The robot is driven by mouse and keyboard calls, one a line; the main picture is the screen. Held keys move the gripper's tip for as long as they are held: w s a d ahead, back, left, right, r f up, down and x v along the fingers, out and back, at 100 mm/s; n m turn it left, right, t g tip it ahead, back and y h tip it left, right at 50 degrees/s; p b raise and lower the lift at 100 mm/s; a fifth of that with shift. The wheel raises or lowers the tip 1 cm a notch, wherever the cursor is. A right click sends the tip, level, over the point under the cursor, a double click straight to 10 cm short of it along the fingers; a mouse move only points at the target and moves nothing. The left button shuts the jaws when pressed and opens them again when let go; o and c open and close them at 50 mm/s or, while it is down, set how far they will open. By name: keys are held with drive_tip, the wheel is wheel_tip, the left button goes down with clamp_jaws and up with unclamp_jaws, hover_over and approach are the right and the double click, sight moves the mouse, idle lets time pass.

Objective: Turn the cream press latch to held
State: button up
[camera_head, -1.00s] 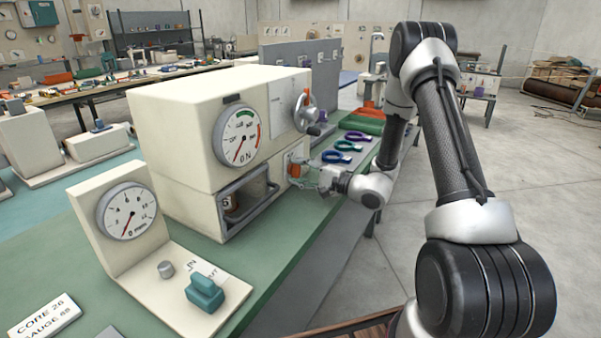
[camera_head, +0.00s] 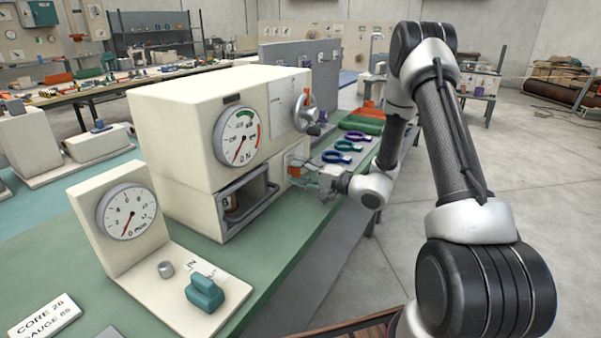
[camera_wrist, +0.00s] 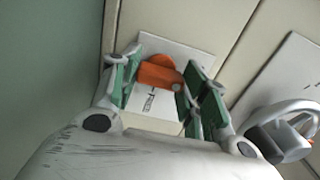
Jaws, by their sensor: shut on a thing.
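The cream press (camera_head: 185,125) stands on the green bench. Its orange latch (camera_wrist: 157,75) sits on a white plate (camera_wrist: 150,105) with a small printed label I cannot read for sure. In the wrist view the latch lies roughly crosswise, tilted, between the green fingers of my gripper (camera_wrist: 162,72). My gripper is shut on the latch. In the head view my gripper (camera_head: 306,173) is at the press's right side and partly hides the latch (camera_head: 294,171).
A grey handwheel (camera_head: 306,113) is on the press just above the latch, and it shows close to my gripper in the wrist view (camera_wrist: 280,130). Coloured ring-handled tools (camera_head: 343,147) lie on the bench behind. A gauge stand (camera_head: 128,210) is nearer.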

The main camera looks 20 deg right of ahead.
drive_tip(key=o, duration=1)
drive_tip(key=v, duration=1.2)
